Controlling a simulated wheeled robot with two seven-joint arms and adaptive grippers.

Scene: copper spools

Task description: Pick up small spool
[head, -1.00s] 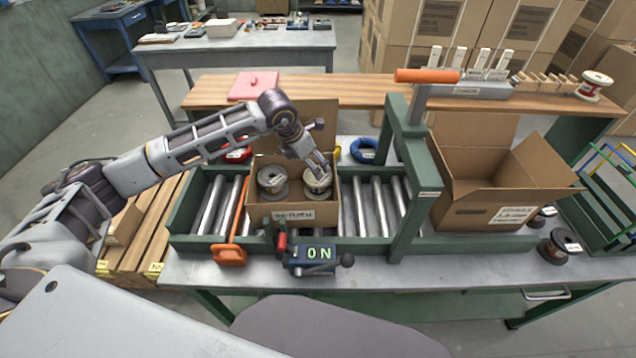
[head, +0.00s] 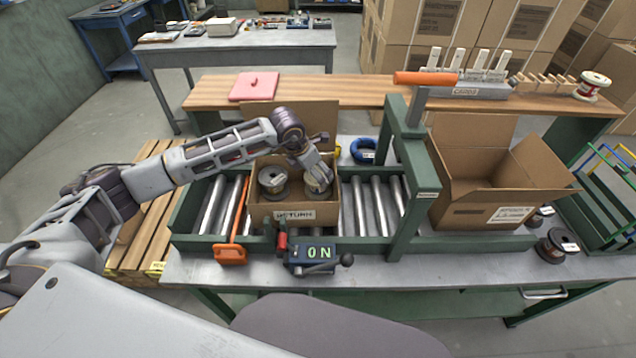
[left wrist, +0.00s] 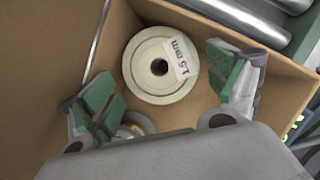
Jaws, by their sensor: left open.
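A small cardboard box marked RETURN (head: 296,214) stands open on the roller conveyor. One spool (head: 272,180) sits in its left half and another spool (head: 318,184) in its right half, partly covered by my left gripper (head: 324,182). In the left wrist view, a pale spool (left wrist: 160,66) labelled 1.5 mm lies end-up on the box floor, ahead of and between the spread green-padded fingers of my left gripper (left wrist: 165,90). The fingers are apart and hold nothing. A second spool (left wrist: 137,122) is mostly hidden below it by the gripper. My right gripper is out of view.
A larger open carton (head: 490,200) stands right of the green frame (head: 412,160). Dark spools (head: 557,245) lie at the bench's right end. A blue coil (head: 366,150) lies behind the rollers. The ON lever box (head: 313,255) is in front.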

